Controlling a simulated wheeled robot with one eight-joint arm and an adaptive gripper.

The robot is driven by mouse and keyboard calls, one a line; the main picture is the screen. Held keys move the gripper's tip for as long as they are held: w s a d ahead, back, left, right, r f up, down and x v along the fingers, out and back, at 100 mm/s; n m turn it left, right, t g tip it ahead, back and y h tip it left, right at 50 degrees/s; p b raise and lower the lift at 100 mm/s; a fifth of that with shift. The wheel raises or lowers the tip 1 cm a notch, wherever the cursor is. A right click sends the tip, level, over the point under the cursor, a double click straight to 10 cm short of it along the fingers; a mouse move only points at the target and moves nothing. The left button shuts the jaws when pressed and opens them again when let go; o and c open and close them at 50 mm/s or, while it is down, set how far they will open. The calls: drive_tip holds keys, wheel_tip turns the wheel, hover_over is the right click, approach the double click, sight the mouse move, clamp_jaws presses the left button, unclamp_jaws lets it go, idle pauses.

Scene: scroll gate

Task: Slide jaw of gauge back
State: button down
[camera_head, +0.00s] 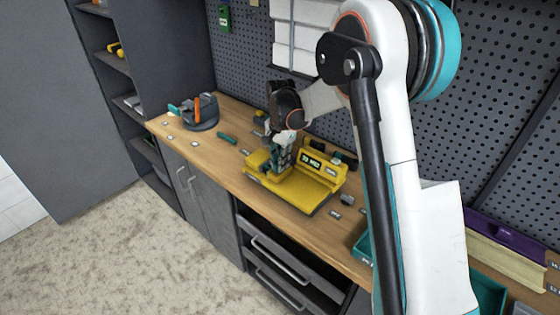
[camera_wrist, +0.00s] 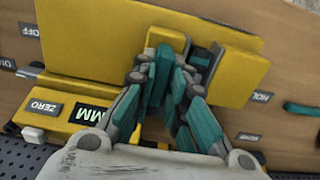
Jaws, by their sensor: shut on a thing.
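The gauge (camera_head: 320,173) is a yellow device with a dark display, lying on the wooden workbench. My gripper (camera_head: 281,163) reaches down over its left part in the head view. In the wrist view, the gauge's yellow body (camera_wrist: 85,45) spreads behind my gripper (camera_wrist: 169,62), with a display reading MM and a ZERO label at lower left. My teal fingertips are close together on a raised yellow block, which looks like the jaw (camera_wrist: 166,36). A second upright yellow block (camera_wrist: 238,78) stands just right of the fingers. The fingers hide the part they grip.
A dark round fixture with an orange upright piece (camera_head: 199,112) stands at the bench's far left. A teal tool (camera_head: 228,137) and several small labels lie on the bench (camera_head: 240,178). A perforated wall panel (camera_head: 245,65) rises behind. Teal bins (camera_head: 487,295) stand at lower right.

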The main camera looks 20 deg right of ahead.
hover_over(296, 185)
drive_tip(key=shift+s, duration=0.1)
drive_tip(key=c, duration=1.6)
unclamp_jaws()
drive_tip(key=shift+s+d, duration=0.1)
drive_tip(key=shift+r, duration=0.1)
wheel_tip(296, 185, up, 12)
